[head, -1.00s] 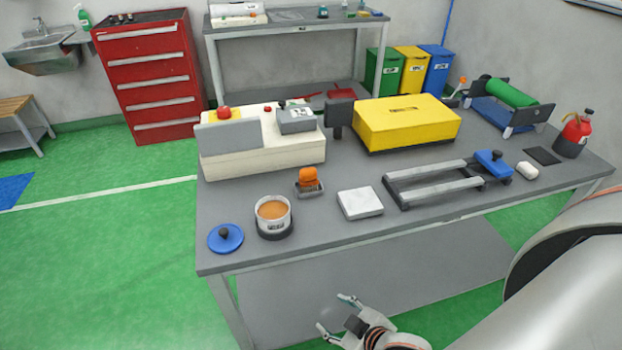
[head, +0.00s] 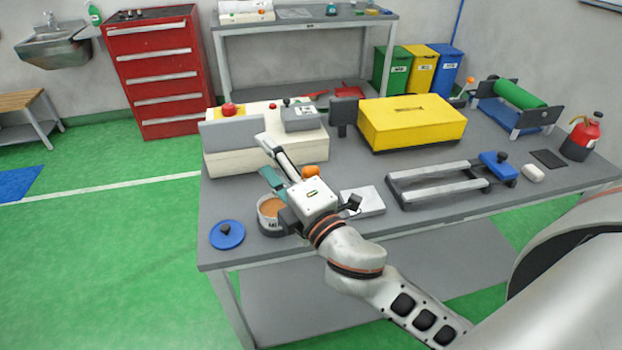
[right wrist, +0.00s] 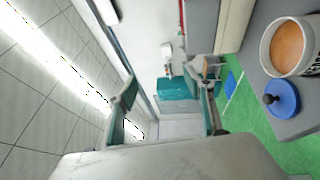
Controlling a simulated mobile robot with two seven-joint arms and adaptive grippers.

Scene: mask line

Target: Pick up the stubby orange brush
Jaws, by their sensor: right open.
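The stubby orange brush (head: 310,171) stands on the grey bench behind my right gripper. Only its orange top shows in the head view; its lower part is hidden by the gripper. My right gripper (head: 266,157) is open and empty, raised above the bench over the container of orange-brown paste (head: 270,210). Its fingers point up and left, and the brush is to the right of them. In the right wrist view the two fingers (right wrist: 168,118) are spread apart with nothing between them, and the brush is not seen. My left gripper is not in view.
The blue lid (head: 227,236) lies at the bench's front left. A white block (head: 370,201) lies right of the gripper, with a grey rail frame (head: 440,186) beyond. A cream machine (head: 225,160) and yellow box (head: 412,122) stand behind.

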